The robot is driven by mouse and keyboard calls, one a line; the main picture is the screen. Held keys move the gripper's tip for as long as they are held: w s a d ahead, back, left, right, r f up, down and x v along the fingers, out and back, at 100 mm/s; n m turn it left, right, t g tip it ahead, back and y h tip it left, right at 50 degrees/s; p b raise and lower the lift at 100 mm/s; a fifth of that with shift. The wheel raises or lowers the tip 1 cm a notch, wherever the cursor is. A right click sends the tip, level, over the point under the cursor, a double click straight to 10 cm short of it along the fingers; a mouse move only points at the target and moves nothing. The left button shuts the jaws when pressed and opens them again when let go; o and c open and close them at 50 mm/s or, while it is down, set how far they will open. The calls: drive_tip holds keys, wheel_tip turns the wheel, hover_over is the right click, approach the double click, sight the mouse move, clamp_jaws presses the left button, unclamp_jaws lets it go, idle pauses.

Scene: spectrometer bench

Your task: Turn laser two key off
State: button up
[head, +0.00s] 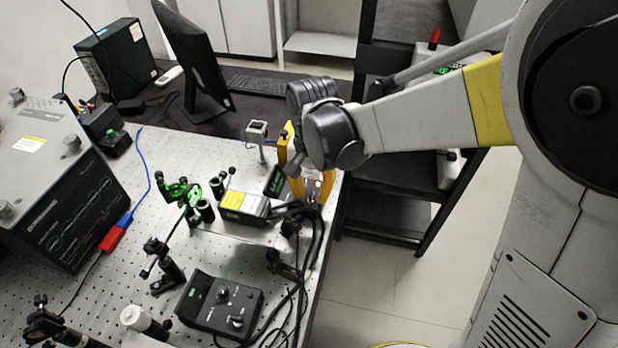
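My gripper (312,192) is at the right edge of the perforated bench, with its yellow fingers pointing down. The fingers show apart, with a gap between them; a shiny part shows in the gap, and I cannot tell what it is. A small black box with a green display (275,181) stands just left of the fingers, partly hidden by them. A black laser box with a yellow label (243,204) lies to its left. A black control box with knobs (219,303) stands nearer the front. I cannot make out the laser two key or any label naming it.
The perforated bench (130,290) carries green-lit optics (188,193), black posts and loose cables (300,290). A large grey instrument (60,190) stands at left. A monitor (190,60) and keyboard (262,84) are behind. A black shelf cart (395,215) stands to the right; floor is clear in front of it.

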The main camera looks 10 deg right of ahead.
clamp_jaws()
drive_tip(key=shift+n, duration=0.3)
drive_tip(key=n, duration=0.3)
drive_tip(key=shift+p, duration=0.3)
drive_tip(key=n, duration=0.9)
drive_tip(key=shift+n+p, duration=0.3)
drive_tip(key=shift+p, duration=0.05)
drive_tip(key=n, duration=0.4)
drive_tip(key=shift+n, duration=0.3)
